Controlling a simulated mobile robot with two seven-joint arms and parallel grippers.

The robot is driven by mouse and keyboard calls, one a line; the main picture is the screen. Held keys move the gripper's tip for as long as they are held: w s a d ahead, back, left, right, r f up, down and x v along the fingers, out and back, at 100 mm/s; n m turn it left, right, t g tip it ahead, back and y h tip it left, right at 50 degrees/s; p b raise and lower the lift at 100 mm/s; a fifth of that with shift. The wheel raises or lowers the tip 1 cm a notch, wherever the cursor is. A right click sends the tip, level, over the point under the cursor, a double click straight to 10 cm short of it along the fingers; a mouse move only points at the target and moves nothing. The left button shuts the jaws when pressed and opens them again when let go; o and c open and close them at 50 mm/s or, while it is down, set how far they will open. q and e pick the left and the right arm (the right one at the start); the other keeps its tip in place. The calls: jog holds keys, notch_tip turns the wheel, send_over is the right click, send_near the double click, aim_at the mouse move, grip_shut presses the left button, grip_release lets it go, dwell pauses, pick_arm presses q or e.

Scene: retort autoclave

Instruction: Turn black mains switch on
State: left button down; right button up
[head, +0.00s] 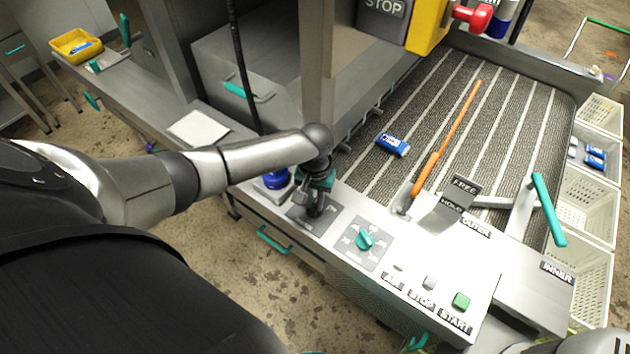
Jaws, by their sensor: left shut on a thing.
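The black mains switch sits on a dark grey plate (297,220) at the left end of the metal control panel (400,265). My left gripper (315,195) reaches down over this plate from the arm coming in from the left. It is shut on the black switch handle (317,210), which is mostly hidden by the fingers. I cannot tell the handle's exact angle. My right gripper is not in view; only part of a grey link shows at the bottom right corner.
Right of the plate are a teal rotary knob (365,240), a green START button (461,300) and a grey STOP button (429,282). A blue packet (392,145) lies on the conveyor.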

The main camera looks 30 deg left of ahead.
aim_at(315, 204)
pick_arm(q)
jog(key=m+p, duration=0.1)
jog(key=m, duration=0.2)
jog(key=shift+r, duration=0.1)
jog(key=m+p, duration=0.1)
jog(key=m, duration=0.2)
jog(key=shift+m, duration=0.3)
jog(key=m, duration=0.3)
jog(key=shift+p, duration=0.4)
jog(key=shift+m, duration=1.7)
jog(key=c, duration=0.8)
grip_release()
jog(key=shift+c, duration=0.2)
notch_tip(315, 204, up, 15)
jog(key=p, duration=0.3)
